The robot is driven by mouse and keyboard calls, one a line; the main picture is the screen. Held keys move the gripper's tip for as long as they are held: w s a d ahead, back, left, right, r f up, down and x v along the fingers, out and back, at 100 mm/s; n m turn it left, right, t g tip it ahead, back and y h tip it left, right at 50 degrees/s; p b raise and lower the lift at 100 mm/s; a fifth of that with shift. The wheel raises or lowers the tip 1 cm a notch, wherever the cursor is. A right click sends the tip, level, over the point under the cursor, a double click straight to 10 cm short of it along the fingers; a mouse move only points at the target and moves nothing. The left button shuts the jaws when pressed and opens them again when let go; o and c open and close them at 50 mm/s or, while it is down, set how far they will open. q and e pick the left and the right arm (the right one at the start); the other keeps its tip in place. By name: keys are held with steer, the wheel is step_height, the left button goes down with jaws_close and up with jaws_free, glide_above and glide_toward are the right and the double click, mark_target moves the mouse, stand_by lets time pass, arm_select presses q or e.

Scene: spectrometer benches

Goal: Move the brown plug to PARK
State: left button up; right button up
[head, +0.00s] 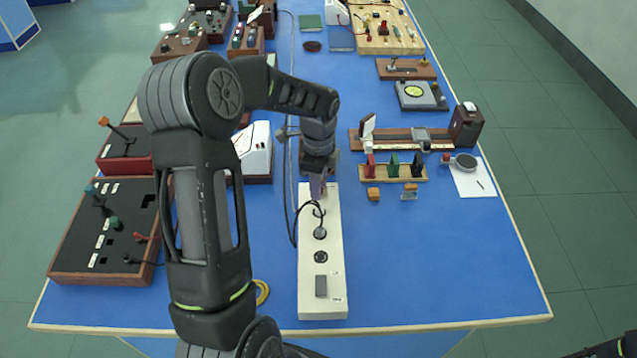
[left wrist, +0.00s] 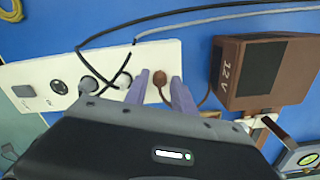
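The brown plug (left wrist: 159,77) stands at one end of the white power strip (left wrist: 157,53) in the left wrist view, with a brown cord on it. My left gripper (left wrist: 160,88) is open, its two purple fingers on either side of the plug; whether they touch it I cannot tell. In the head view the left gripper (head: 318,188) is over the far end of the strip (head: 335,248) and hides the plug. I cannot read a PARK label in either view.
An empty-looking round socket (head: 321,257) and a grey block (head: 321,286) are nearer the front. A brown 12 V box (left wrist: 262,72) stands close by.

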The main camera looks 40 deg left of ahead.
arm_select(q)
steer(key=shift+o, duration=1.2)
step_height(320, 180, up, 8)
steer(key=shift+f+b, duration=0.1)
steer(key=shift+b, duration=0.5)
